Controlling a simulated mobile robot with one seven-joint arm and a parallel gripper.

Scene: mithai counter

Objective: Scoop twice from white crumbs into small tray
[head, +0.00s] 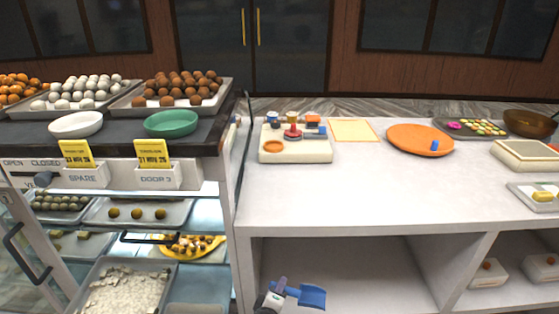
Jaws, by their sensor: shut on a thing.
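White crumbs (128,290) fill a metal tray (82,285) at the bottom left, in the low part of the display case. My gripper (279,289) is at the bottom edge of the head view, right of the crumbs and apart from them. It is shut on a blue scoop (312,296), which points to the right in front of the open shelf. I cannot tell whether the scoop holds anything. A small grey tray (540,188) with a yellow block lies on the counter at the far right; I cannot tell whether it is the task's small tray.
The white counter (350,195) is clear in its middle. A cream device (295,152), an orange plate (420,140) and a brown bowl (530,123) stand along its back. Trays of sweets fill the case at left, where a door handle (25,255) juts out.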

